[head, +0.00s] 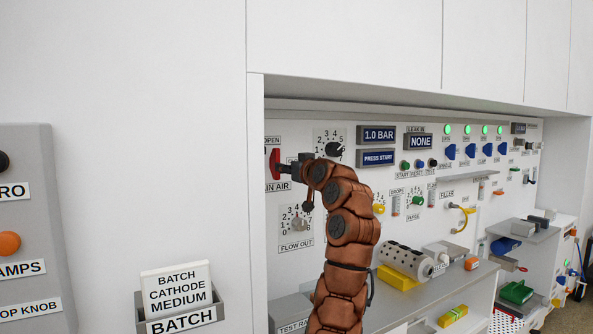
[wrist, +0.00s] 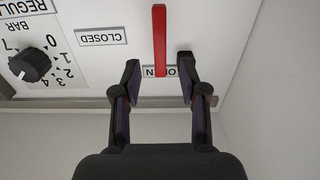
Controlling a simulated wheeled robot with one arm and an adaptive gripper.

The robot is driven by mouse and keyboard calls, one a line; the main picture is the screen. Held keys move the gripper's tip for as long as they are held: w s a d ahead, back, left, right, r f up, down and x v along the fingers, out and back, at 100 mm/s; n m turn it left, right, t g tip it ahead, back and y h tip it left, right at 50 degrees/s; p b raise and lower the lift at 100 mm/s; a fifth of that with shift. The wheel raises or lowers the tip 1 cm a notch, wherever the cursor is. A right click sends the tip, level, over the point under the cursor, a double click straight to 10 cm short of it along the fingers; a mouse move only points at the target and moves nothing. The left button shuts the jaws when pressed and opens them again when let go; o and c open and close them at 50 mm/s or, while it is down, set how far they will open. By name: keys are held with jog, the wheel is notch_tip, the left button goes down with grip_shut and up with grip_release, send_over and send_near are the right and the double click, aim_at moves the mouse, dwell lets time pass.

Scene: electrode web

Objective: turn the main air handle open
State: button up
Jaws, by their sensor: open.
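The main air handle (head: 274,165) is a red bar standing upright on the white panel, under the OPEN label (head: 271,140). In the wrist view, which looks upside down, the red handle (wrist: 159,35) ends at the OPEN label (wrist: 160,71), which it partly covers. The CLOSED label (wrist: 100,37) lies off to the side of the bar. My gripper (wrist: 158,63) is open, with one finger on each side of the handle's end and a gap on both sides. In the head view my gripper (head: 290,168) is close to the handle and hides part of the MAIN AIR label.
The regulator knob (wrist: 31,66) sits beside the handle. A 1.0 BAR display (head: 379,134) and a PRESS START display (head: 378,157) are to the right. The flow dial (head: 297,222) is below my gripper. A panel edge and blank wall lie beyond the OPEN label.

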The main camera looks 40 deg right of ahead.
jog(key=shift+s+a, duration=0.2)
jog(key=shift+s, duration=1.95)
jog(key=shift+d, duration=0.1)
